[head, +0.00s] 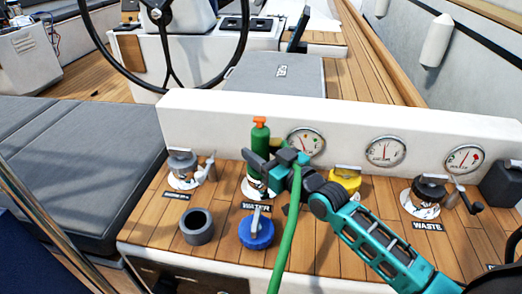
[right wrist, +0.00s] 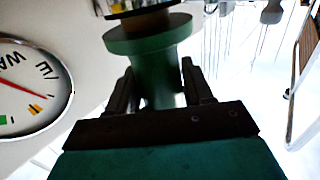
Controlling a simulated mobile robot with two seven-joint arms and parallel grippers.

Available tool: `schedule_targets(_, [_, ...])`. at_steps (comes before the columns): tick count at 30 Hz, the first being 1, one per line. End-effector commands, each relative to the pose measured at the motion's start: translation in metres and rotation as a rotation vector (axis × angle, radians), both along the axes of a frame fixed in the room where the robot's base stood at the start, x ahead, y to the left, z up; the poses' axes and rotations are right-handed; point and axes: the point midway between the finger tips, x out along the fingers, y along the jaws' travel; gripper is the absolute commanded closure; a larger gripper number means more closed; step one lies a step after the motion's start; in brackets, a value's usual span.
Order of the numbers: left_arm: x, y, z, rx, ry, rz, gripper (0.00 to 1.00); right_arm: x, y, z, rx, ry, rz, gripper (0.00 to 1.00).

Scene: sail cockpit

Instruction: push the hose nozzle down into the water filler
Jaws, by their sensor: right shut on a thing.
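The green hose nozzle (head: 260,141) stands roughly upright, with an orange piece at its top. My right gripper (head: 264,169) is shut on the nozzle's body, and in the right wrist view its two fingers (right wrist: 158,85) flank the green nozzle (right wrist: 152,50). The water filler (head: 249,188) has a pale round plate behind the WATER label. The nozzle is over this plate, but its lower end is hidden by my gripper, so I cannot tell how deep it sits. The green hose (head: 285,232) hangs down past my wrist. My left gripper is not in view.
A blue cap (head: 256,231) and a grey ring (head: 197,227) are on the wooden deck in front. A grey-capped filler (head: 183,164) is left, a yellow cap (head: 345,180) right, the waste filler (head: 429,192) farther right. A white wall with gauges (head: 385,151) rises behind.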

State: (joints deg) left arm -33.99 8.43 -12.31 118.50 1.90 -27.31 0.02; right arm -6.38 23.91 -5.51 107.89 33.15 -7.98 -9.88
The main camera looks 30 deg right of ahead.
Motion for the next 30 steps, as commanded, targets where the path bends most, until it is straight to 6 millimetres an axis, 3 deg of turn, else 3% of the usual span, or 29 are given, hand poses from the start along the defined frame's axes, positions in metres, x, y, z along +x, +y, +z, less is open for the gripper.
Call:
schedule_targets(16, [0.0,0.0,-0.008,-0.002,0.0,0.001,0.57,0.0,0.0,-0.009,0.0,-0.005,0.0,0.99])
schedule_targets(17, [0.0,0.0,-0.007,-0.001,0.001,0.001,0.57,0.0,0.0,-0.009,0.0,-0.005,0.0,0.47])
schedule_targets(20, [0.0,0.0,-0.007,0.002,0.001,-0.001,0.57,0.0,0.0,-0.009,0.0,-0.005,0.0,0.38])
schedule_targets(30, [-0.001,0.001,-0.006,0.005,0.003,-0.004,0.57,-0.003,-0.001,-0.01,-0.001,0.001,0.0,0.38])
